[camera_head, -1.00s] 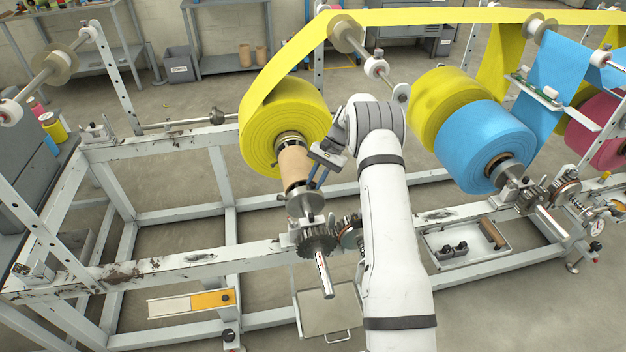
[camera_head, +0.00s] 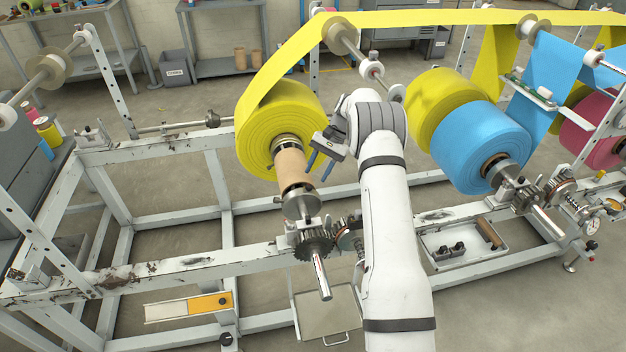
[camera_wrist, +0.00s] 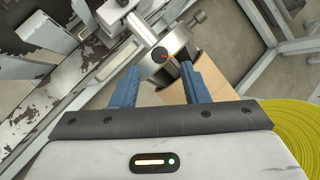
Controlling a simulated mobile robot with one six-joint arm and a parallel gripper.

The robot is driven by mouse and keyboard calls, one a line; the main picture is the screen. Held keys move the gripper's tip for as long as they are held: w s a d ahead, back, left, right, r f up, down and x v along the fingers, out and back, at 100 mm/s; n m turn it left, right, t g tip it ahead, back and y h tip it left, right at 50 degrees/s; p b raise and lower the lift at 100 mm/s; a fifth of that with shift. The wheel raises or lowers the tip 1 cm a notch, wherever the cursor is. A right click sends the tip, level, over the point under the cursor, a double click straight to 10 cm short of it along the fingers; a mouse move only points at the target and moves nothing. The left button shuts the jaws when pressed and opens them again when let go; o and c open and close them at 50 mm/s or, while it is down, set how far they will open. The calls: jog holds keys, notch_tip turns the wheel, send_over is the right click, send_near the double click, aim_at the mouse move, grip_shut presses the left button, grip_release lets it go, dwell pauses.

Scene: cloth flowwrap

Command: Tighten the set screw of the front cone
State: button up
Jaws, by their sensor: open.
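The front cone (camera_head: 300,203) is a grey metal piece on the shaft, at the near end of the cardboard core (camera_head: 291,163) of the yellow roll (camera_head: 275,125). In the wrist view the cone (camera_wrist: 178,42) shows beyond my fingers. A round dark head (camera_wrist: 160,54), which looks like the set screw, lies on its collar with a small orange mark beside it. My gripper (camera_head: 318,166) is open, its blue fingers just right of the core and above the cone. In the wrist view the fingertips (camera_wrist: 160,70) stand either side below the dark head; contact cannot be told.
A toothed gear (camera_head: 314,243) and shaft end (camera_head: 321,278) lie in front of the cone. The pale machine frame (camera_head: 190,265) runs along the front. A blue roll (camera_head: 484,148) stands to the right. A tray (camera_head: 465,246) with small parts sits at the lower right.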

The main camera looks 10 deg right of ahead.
jog(key=v, duration=0.3)
jog(key=shift+w+d+r, duration=0.1)
jog(key=shift+d+r, duration=0.05)
jog(key=shift+r, duration=0.05)
dwell(0.3)
